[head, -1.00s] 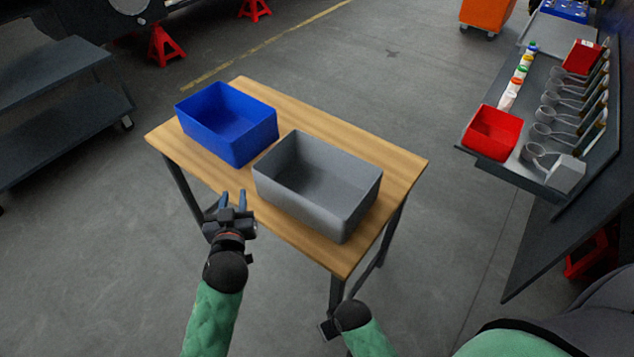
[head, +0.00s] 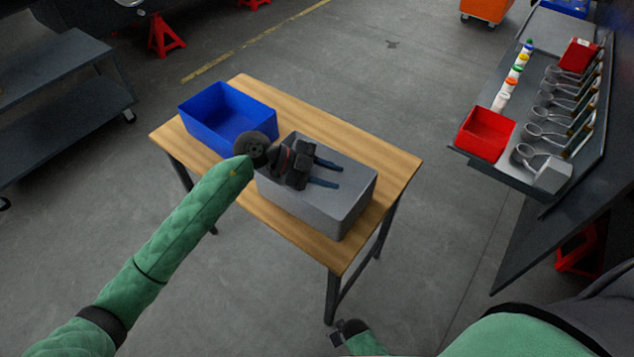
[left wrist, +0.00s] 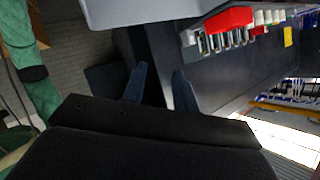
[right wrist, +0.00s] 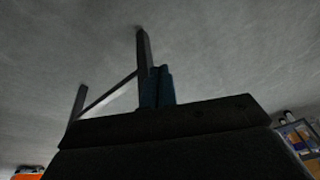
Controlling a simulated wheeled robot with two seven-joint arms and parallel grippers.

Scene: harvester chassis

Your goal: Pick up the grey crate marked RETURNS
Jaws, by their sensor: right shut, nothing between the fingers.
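The grey crate (head: 318,213) stands upright at the right part of the small wooden table; no RETURNS marking is legible from here. My left gripper (head: 340,177) is over the crate in the head view, its blue fingers pointing right across the crate's opening and hiding much of its inside. In the left wrist view the left fingers (left wrist: 159,72) are apart with nothing between them. I cannot tell whether the gripper touches the crate. My right gripper (right wrist: 160,68) has its fingers together and empty, low near the table legs.
The wooden table (head: 390,160) also carries a blue crate (head: 225,128), left of the grey one. A dark bench on the right holds a red bin (head: 486,132), bottles and several metal parts. A dark shelf rack (head: 60,110) stands at the left. Open floor lies behind the table.

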